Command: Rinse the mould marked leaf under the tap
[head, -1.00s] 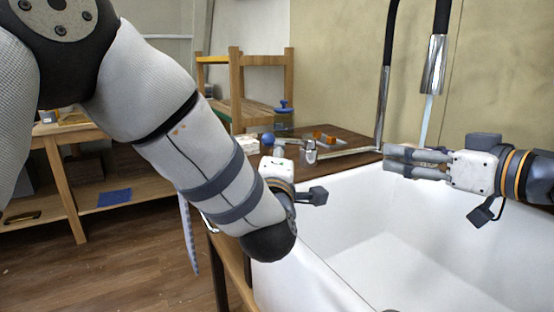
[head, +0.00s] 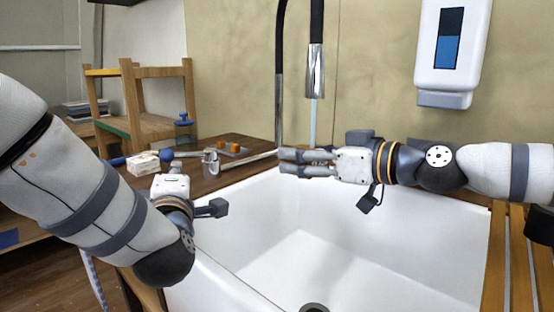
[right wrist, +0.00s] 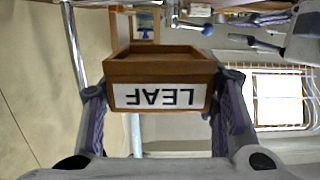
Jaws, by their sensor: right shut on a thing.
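The mould marked leaf (right wrist: 160,70) is a brown wooden block with a white LEAF label, upside down in the right wrist view. My right gripper (right wrist: 160,105) is shut on it, one finger on each side. In the head view the right gripper (head: 300,162) is over the sink, level, and its fingers mostly hide the mould. The tap (head: 315,72) hangs above, and its stream (head: 313,122) comes down to the height of the fingers. My left gripper (head: 172,180) is low at the sink's left edge; its fingers cannot be made out.
The white sink (head: 350,255) is empty, with a drain (head: 314,307) at the front. A wooden counter (head: 258,165) behind it bears small orange blocks (head: 235,147), a white block (head: 143,163) and blue-handled things. A dispenser (head: 450,50) hangs on the wall. Wooden slats (head: 497,260) lie at right.

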